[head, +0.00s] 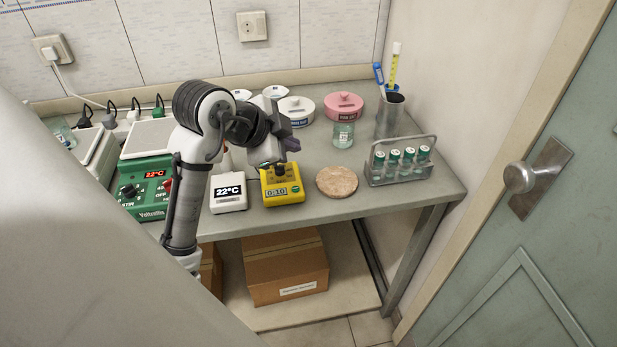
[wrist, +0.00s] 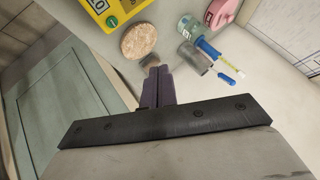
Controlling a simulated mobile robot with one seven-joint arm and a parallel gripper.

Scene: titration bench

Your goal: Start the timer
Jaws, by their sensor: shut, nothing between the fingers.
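The timer (head: 283,196) is a yellow box on the bench in the head view, with a display that seems to read 0:10. Part of the timer (wrist: 125,8) shows at the top left of the wrist view, cut off by the edge, with a green round button (wrist: 112,21). My gripper (head: 292,144) is in the air by the timer's far side in the head view, and my arm covers part of that area. In the wrist view my gripper (wrist: 158,75) has its dark fingers together and empty, apart from the timer and beyond the cork mat.
A white 22°C display (head: 229,200) stands left of the timer, and a round cork mat (head: 337,182) lies right of it. A vial rack (head: 402,172) stands near the bench's right end. Pink (head: 343,103) and white (head: 296,109) lidded pots stand behind.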

